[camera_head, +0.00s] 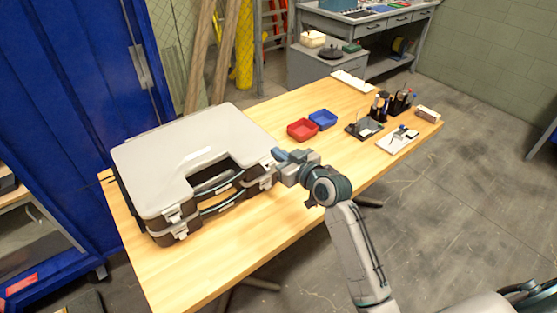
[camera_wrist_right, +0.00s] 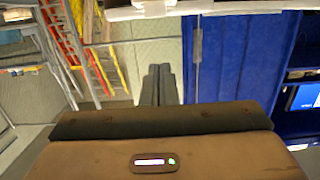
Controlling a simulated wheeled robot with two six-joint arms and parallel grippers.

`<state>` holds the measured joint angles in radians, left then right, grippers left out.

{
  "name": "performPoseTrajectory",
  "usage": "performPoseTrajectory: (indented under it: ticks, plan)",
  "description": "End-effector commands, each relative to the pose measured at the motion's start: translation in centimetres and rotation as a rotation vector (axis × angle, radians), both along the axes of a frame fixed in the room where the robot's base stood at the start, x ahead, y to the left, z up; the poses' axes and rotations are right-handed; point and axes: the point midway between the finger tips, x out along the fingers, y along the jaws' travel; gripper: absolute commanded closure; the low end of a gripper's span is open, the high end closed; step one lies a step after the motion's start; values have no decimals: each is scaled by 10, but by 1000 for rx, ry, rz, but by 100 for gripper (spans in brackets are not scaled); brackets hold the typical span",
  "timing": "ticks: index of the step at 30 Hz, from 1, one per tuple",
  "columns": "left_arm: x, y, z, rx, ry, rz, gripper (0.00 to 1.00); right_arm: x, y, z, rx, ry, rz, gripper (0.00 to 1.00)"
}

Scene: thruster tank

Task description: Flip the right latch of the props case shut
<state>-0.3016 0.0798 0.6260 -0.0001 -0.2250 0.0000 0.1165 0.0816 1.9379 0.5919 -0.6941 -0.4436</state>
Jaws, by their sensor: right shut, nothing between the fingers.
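The props case (camera_head: 185,150) lies on the wooden table with its light grey lid down over a dark brown base. Its handle (camera_head: 220,203) is on the front side. The left latch (camera_head: 176,224) shows at the front left corner. The right latch (camera_head: 265,180) shows at the front right, just below my right gripper; I cannot tell whether it is flipped shut. My right gripper (camera_head: 277,154) is shut and empty beside the case's right front corner. Its closed fingers also show in the right wrist view (camera_wrist_right: 158,84), below the pale case edge (camera_wrist_right: 225,8). I cannot tell whether they touch the case. My left gripper is out of view.
A red bin (camera_head: 302,130) and a blue bin (camera_head: 323,119) stand behind my right gripper. Pen holders, a dark tray (camera_head: 364,129) and a white tray (camera_head: 398,141) sit at the table's right end. A blue cabinet (camera_head: 80,80) stands left. The front tabletop (camera_head: 215,255) is clear.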

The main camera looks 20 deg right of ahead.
Motion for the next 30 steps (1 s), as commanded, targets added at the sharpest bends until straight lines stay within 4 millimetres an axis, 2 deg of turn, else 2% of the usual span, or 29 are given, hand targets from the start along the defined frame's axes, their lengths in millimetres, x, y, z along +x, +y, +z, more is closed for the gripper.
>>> performPoseTrajectory:
  ticks: [3, 9, 23, 30]
  plan:
    - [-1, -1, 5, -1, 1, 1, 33, 3, 2, -19, 1, 5, 0, 100]
    - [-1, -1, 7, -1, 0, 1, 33, 5, 2, -37, 1, 1, 1, 100]
    - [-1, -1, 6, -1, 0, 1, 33, 5, 2, -41, 0, -1, 0, 100]
    - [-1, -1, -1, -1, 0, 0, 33, 5, 2, -43, 4, -13, 0, 100]
